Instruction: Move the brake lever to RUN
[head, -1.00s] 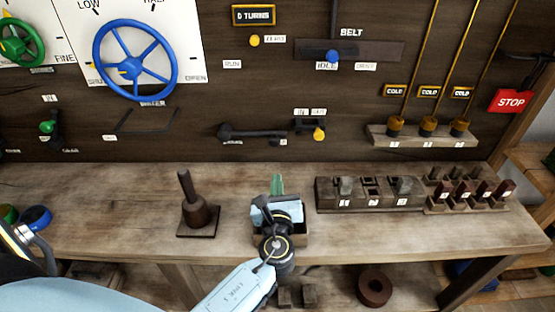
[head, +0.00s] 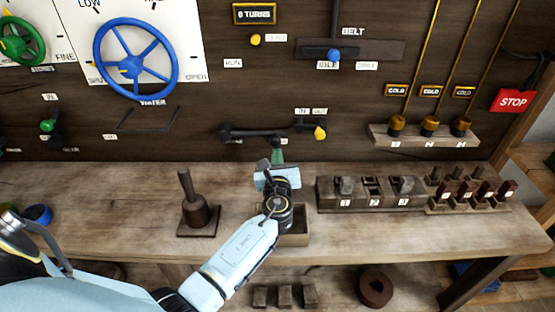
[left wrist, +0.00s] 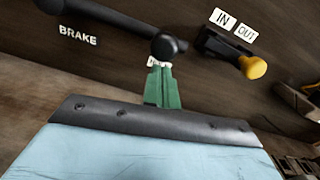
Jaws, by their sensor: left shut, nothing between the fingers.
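The brake lever (head: 256,133) is a dark bar on the wall panel, lying almost level, with its pivot at the left. Its round knob end also shows in the left wrist view (left wrist: 167,46), to the right of the BRAKE label (left wrist: 78,36). A RUN label (head: 233,63) is on the panel above the lever's left end. My left gripper (head: 277,152) has its green fingers shut and empty, just below the knob end. In the left wrist view the fingertips (left wrist: 161,76) partly cover a small label under the knob. I cannot tell whether they touch the lever. My right gripper is out of view.
A yellow-knobbed IN/OUT lever (head: 319,133) is close to the right of the brake knob. A wooden mallet-like tool (head: 194,205) stands on the bench, left of my gripper. Dark blocks (head: 370,193) stand to the right.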

